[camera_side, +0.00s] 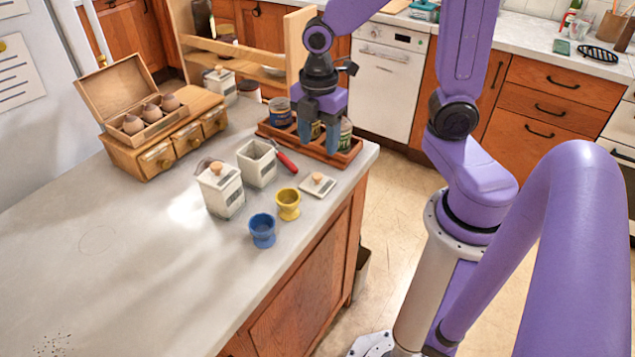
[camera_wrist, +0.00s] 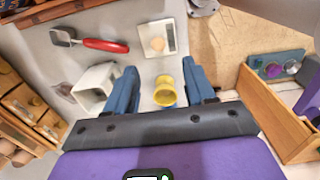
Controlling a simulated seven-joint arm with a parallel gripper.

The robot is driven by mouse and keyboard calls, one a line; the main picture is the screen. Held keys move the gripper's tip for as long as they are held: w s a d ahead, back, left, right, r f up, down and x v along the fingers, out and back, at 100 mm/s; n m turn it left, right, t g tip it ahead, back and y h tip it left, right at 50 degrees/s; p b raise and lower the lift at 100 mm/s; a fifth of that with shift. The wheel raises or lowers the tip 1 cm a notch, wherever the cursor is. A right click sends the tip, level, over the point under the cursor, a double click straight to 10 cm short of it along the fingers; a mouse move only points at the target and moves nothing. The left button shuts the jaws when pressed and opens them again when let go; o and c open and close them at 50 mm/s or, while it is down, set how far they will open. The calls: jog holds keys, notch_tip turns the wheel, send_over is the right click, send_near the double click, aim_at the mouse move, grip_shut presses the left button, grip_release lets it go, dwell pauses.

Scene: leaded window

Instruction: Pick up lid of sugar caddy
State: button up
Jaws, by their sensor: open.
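A square white lid with a round wooden knob (camera_side: 318,185) lies flat on the counter, and it also shows in the wrist view (camera_wrist: 157,40). An open white caddy (camera_side: 257,165) stands to its left, also in the wrist view (camera_wrist: 92,90). A second white caddy (camera_side: 222,192) has its knobbed lid on. I cannot read the labels, so I cannot tell which is for sugar. My gripper (camera_side: 318,148) hangs above the counter near the jar tray, pointing down, open and empty. In the wrist view the lid is beyond the fingertips (camera_wrist: 162,73).
A yellow egg cup (camera_side: 288,203) and a blue one (camera_side: 262,230) stand near the counter edge. A red-handled scoop (camera_side: 287,162) lies beside the open caddy. A wooden jar tray (camera_side: 290,143) is behind.

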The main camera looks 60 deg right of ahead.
aim_at(317, 175)
jog(key=shift+w+f, duration=0.15)
jog(key=shift+f, duration=4.65)
grip_shut()
